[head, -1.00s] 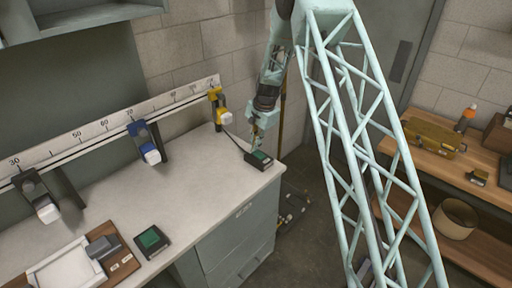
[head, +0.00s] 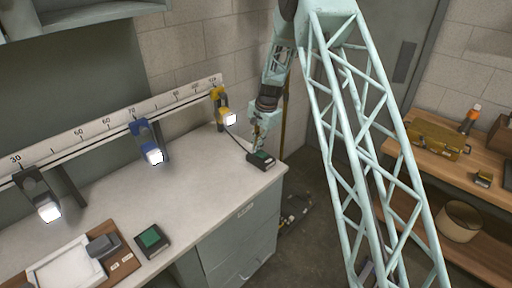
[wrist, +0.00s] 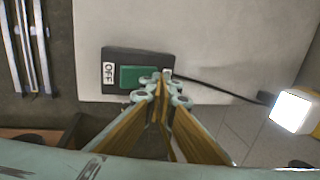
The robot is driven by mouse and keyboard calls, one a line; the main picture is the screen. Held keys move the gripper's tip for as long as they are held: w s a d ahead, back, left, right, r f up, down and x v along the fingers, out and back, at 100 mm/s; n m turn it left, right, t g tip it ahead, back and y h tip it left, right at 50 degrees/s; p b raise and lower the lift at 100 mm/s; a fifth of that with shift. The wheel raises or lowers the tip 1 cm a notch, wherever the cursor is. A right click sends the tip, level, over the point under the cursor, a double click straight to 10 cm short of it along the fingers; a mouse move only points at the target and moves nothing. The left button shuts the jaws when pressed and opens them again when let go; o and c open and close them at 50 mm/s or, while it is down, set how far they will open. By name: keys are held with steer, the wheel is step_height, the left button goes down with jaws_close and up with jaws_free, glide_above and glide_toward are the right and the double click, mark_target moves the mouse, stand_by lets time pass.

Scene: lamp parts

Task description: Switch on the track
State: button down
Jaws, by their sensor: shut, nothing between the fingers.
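The track switch is a small black box (head: 261,160) with a green rocker, at the right end of the white bench. In the wrist view the rocker (wrist: 128,77) has an OFF label at its left end; its right end is partly hidden by my fingertips. My gripper (wrist: 160,84) is shut and empty, its tips at that right end; I cannot tell whether they press it. On the track (head: 100,131), the black lamp (head: 47,207), blue lamp (head: 152,153) and yellow lamp (head: 228,118) all glow white. The yellow lamp (wrist: 292,110) also glows in the wrist view.
A second green-topped black box (head: 151,240) and a wooden board with a white tray (head: 70,268) are at the bench front. A dark cable (wrist: 220,90) runs from the switch toward the yellow lamp. The bench middle is clear. A wooden shelf (head: 470,180) stands at right.

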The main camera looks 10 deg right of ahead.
steer(key=shift+s+d+r, duration=0.15)
steer(key=shift+s+d, duration=0.05)
steer(key=shift+s, duration=0.1)
steer(key=shift+r, duration=0.1)
stand_by(0.3)
steer(key=shift+w+a+r+p, duration=0.15)
steer(key=shift+r+p, duration=0.35)
steer(key=shift+r, duration=0.5)
step_height(320, 180, up, 12)
steer(key=w+a, duration=0.1)
steer(key=w, duration=0.1)
steer(key=shift+a+f+p, duration=0.2)
steer(key=shift+p, duration=0.15)
steer(key=shift+r, duration=0.1)
